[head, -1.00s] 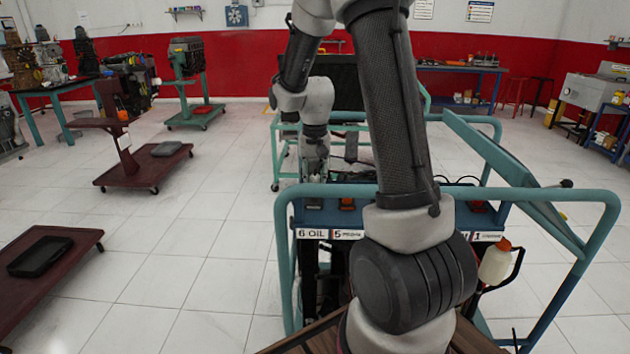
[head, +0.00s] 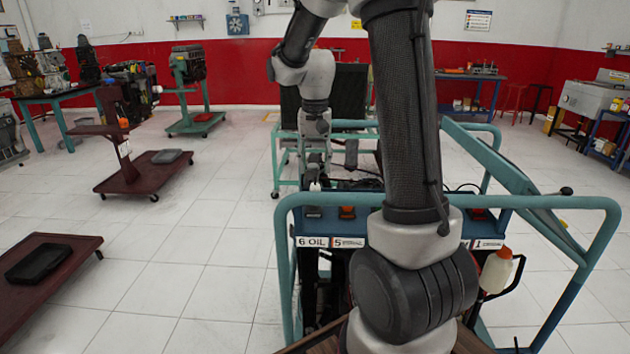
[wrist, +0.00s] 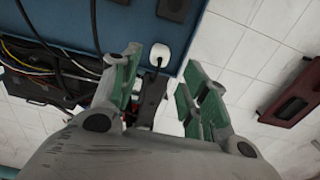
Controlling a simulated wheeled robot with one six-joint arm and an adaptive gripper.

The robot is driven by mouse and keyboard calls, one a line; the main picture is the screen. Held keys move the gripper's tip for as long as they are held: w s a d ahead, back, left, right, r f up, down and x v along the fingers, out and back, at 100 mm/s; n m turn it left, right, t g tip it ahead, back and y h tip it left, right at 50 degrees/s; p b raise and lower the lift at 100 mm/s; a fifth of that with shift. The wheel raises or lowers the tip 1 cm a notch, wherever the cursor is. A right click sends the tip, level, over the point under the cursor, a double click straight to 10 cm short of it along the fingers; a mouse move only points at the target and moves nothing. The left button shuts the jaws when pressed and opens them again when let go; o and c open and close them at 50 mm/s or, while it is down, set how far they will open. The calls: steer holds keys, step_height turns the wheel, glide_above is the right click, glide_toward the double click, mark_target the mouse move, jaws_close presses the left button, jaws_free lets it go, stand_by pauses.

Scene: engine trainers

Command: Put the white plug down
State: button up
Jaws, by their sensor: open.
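The white plug (wrist: 159,54) sits on the blue panel of the engine trainer (wrist: 203,22) in the wrist view, with a dark cord running down from it. My gripper (wrist: 165,72) is open, its green-padded fingers apart. The plug shows beyond the gap between the fingertips, and I see no finger closed on it. In the head view a small white spot, the plug (head: 315,187), shows on the blue panel below my gripper (head: 316,174). Whether the plug is seated in anything is too small to tell.
The trainer's teal rail frame (head: 405,199) surrounds the panel. Cables (wrist: 35,62) lie beside the panel. A white bottle (head: 496,270) hangs at the right. A red cart with a black tray (head: 38,262) stands at the left. The floor between is clear.

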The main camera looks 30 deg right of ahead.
mark_target(315, 184)
steer(key=s+a+r+n+t, duration=0.2)
steer(key=s+a+r+n, duration=0.1)
steer(key=s+r, duration=0.7)
steer(key=s+a+n+t, duration=0.2)
steer(key=s+n, duration=0.1)
steer(key=s, duration=1)
steer(key=shift+s+f+n, duration=0.35)
steer(key=shift+f+n, duration=0.05)
steer(key=shift+f, duration=0.05)
